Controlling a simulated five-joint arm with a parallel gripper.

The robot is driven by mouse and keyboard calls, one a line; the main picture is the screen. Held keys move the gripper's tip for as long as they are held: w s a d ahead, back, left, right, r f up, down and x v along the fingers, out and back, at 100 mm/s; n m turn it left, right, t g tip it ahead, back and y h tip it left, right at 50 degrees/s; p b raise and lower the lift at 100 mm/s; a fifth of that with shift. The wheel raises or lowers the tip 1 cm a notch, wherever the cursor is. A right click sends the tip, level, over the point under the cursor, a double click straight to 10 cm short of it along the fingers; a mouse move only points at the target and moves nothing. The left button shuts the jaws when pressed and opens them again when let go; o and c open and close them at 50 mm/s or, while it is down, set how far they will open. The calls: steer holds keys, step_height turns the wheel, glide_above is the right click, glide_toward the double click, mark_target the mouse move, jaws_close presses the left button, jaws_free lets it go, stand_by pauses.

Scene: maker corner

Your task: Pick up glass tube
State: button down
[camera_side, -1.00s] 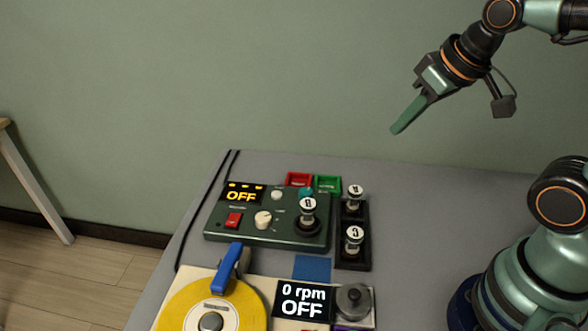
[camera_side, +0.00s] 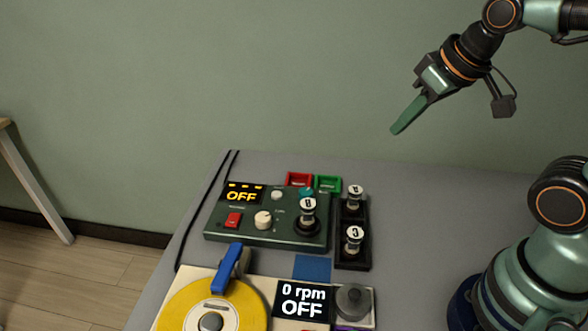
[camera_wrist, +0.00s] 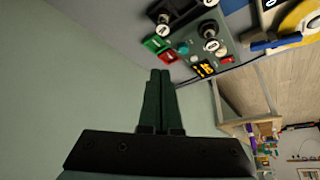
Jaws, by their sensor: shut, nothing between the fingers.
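Glass tubes with round white numbered caps stand upright. One tube (camera_side: 308,209) is in the socket of the dark green tester (camera_side: 262,239). A rear tube (camera_side: 354,196) and a front tube (camera_side: 353,240) are in the black rack (camera_side: 355,262) to its right. Their glass bodies are small and partly hidden by the caps. My gripper (camera_side: 397,130) is shut and empty, high above the table's back edge and apart from every tube. Its closed fingers (camera_wrist: 159,74) also show in the wrist view, with the tester at upper right.
A red tray (camera_side: 298,180) and a green tray (camera_side: 328,184) sit behind the tester. A blue square (camera_side: 312,267) lies in front of it. A yellow disc machine (camera_side: 190,309) with a blue lever (camera_side: 229,268) and display (camera_side: 303,302) stands at the front. The grey table (camera_side: 430,215) is clear right of the rack.

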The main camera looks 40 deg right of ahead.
steer(key=shift+c, duration=1.9)
jaws_free()
steer(key=n+g, duration=0.5)
steer(key=n, duration=1.3)
glide_toward(308, 203)
steer(key=shift+w+a+f+g, duration=0.1)
steer(key=shift+a+f+g, duration=0.1)
steer(key=shift+a+g, duration=0.1)
step_height(308, 203, down, 6)
steer(key=shift+d, duration=0.1)
steer(key=shift+w+d+f, duration=0.1)
steer(key=shift+f, duration=1.35)
steer(key=shift+d+f, duration=0.1)
steer(key=shift+f, duration=1.4)
